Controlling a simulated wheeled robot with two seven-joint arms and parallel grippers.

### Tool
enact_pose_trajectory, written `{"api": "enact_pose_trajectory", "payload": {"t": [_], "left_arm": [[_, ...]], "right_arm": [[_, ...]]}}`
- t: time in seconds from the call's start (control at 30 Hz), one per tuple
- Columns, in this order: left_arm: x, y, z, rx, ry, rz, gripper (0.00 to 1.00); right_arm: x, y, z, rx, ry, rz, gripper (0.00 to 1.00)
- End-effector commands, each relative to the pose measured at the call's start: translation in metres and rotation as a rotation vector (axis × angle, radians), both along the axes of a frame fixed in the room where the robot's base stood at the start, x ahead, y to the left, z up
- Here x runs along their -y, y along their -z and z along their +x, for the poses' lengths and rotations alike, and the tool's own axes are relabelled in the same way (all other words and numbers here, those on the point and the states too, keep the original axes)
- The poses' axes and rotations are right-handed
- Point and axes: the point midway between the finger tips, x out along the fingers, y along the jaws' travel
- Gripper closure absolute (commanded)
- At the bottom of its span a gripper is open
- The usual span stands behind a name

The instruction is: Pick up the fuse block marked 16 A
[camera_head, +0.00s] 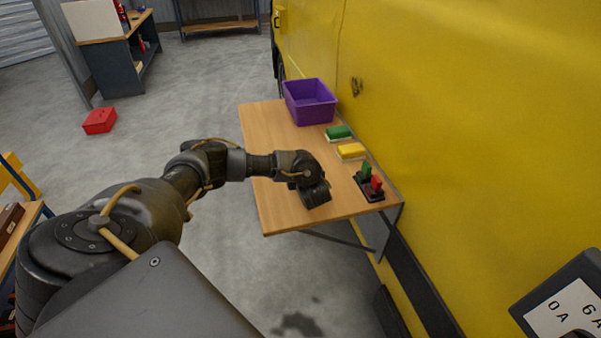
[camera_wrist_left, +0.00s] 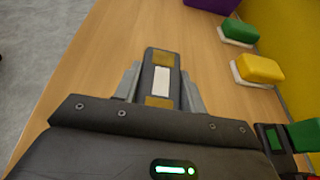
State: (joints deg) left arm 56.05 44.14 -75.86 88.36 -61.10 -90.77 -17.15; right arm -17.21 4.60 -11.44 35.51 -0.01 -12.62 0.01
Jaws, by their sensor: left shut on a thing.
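My left gripper (camera_head: 316,194) is over the front part of the wooden table, pointing down towards it. In the left wrist view my left gripper (camera_wrist_left: 161,92) is shut on a dark fuse block (camera_wrist_left: 150,68), with one finger on each side. The block has brass-coloured patches at both ends and a white label between them. No marking is legible on the label. In the head view the block is hidden by my gripper and wrist. My right gripper is not in view.
On the table (camera_head: 271,205) stand a purple bin (camera_head: 310,103), green (camera_head: 338,132) and yellow (camera_head: 351,151) blocks on pale bases, and a black holder (camera_head: 370,191) with green and red pieces. A yellow wall (camera_head: 450,120) borders the right side. A lettered panel (camera_head: 565,306) is lower right.

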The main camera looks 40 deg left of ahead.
Motion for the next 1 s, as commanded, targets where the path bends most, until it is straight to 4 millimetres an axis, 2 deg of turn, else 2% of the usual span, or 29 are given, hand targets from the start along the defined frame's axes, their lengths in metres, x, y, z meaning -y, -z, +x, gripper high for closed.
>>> {"api": "enact_pose_trajectory", "payload": {"t": [0.13,0.3,0.43,0.67,0.8,1.0], "left_arm": [[0.000,-0.029,-0.002,0.002,-0.001,-0.003,0.87],[0.020,-0.062,-0.024,-0.001,0.001,-0.006,0.87],[0.033,-0.084,-0.040,0.000,0.001,-0.005,0.87],[0.061,-0.100,-0.072,0.001,0.001,-0.002,0.87],[0.073,-0.116,-0.087,0.002,0.002,0.003,0.87],[0.084,-0.122,-0.095,0.002,0.003,0.001,0.87]], "right_arm": [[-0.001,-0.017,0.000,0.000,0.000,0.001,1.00],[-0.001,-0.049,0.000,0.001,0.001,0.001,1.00],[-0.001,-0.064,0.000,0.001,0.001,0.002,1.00],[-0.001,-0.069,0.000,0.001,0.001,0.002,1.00],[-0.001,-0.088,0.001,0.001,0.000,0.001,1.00],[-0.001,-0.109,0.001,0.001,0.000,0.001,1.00]]}}
